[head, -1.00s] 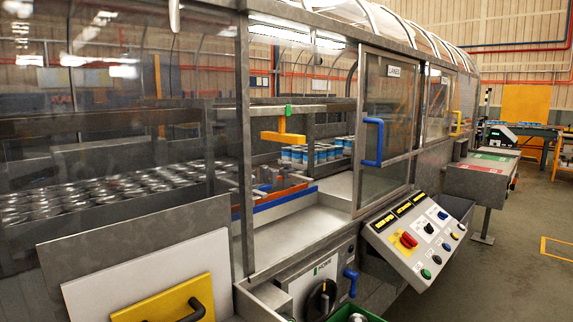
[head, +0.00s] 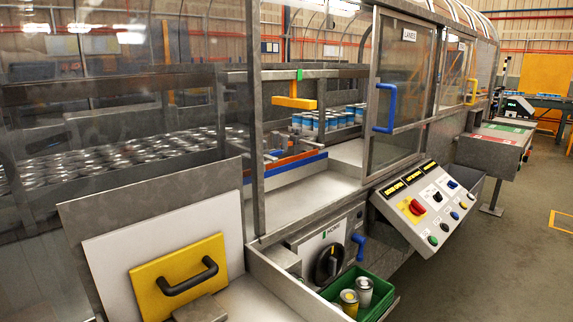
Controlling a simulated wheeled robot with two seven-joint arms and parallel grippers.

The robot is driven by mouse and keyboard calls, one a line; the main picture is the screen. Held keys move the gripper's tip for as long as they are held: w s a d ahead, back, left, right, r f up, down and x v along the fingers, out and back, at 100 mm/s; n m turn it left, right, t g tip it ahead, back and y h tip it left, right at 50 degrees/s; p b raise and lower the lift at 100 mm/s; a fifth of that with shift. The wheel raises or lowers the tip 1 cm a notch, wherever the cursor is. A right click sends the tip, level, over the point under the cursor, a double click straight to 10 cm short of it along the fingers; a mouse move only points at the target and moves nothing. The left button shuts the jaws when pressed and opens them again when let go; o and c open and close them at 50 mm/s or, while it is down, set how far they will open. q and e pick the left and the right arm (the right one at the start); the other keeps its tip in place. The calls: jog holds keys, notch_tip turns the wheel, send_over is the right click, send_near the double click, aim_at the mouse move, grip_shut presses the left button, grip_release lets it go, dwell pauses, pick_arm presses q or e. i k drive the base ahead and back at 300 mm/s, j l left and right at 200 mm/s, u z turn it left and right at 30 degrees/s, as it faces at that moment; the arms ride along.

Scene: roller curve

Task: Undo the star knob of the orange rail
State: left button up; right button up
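The orange rail (head: 292,161) shows as a thin strip inside the machine, behind the open window bay. It runs beside a blue rail (head: 298,168) at the back of the pale bed. Small grey rods and fittings (head: 280,150) stand at the rails; they are too small to tell whether one is the star knob. A yellow-orange bar (head: 294,102) with a green tab hangs above the rails. Neither of my grippers is in view.
A sliding door with a blue handle (head: 385,108) stands right of the opening. A control panel (head: 430,206) juts out below it. A green crate (head: 374,288) with cans, a black rotary switch (head: 328,263) and a yellow panel (head: 180,278) are in front.

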aim_at(296, 131)
jog(key=l+u, duration=0.1)
jog(key=u, duration=0.9)
jog(key=l+u, duration=0.25)
jog(key=l, duration=0.15)
jog(key=l+u, duration=0.3)
jog(key=k+l+u, duration=0.25)
jog(key=l, duration=0.15)
jog(key=l+u, duration=0.3)
jog(key=k+l+u, duration=0.25)
jog(key=i+l, duration=0.05)
jog(key=l, duration=0.1)
